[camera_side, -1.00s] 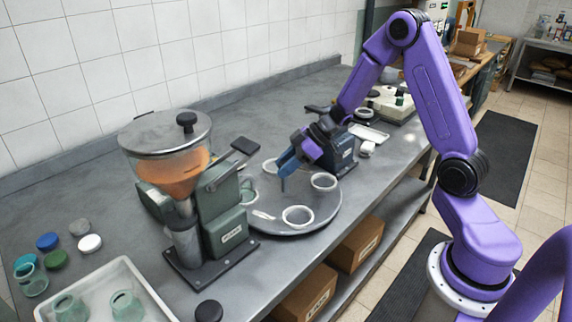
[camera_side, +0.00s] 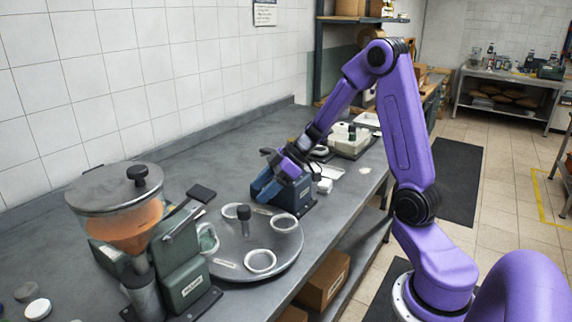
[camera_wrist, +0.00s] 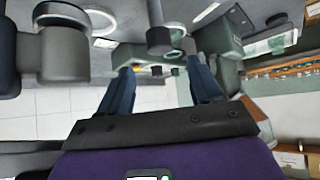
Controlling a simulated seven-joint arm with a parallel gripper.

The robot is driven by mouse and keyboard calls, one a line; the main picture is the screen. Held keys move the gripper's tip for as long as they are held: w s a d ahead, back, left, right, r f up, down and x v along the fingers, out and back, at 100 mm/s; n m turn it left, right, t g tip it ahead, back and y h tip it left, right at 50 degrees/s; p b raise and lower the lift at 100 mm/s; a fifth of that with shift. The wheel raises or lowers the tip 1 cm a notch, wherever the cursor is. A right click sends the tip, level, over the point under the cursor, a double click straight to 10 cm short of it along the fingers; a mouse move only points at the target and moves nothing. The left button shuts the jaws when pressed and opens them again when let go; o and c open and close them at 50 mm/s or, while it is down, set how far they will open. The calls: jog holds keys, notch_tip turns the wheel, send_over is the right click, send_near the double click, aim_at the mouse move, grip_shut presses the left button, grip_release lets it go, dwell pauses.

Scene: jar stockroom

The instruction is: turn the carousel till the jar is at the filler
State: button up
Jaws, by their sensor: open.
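The carousel (camera_side: 232,272) is a round grey turntable with several white ring seats and a dark-topped post (camera_side: 244,222) standing on it. The ring seats that show plainly look empty.
A blue-grey machine (camera_side: 293,199) stands just behind the carousel, very near my gripper. Lids (camera_side: 38,310) are at the front left. The bench between the carousel and the wall is clear.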

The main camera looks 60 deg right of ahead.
jog(key=v, duration=0.9)
jog(key=shift+r, duration=0.15)
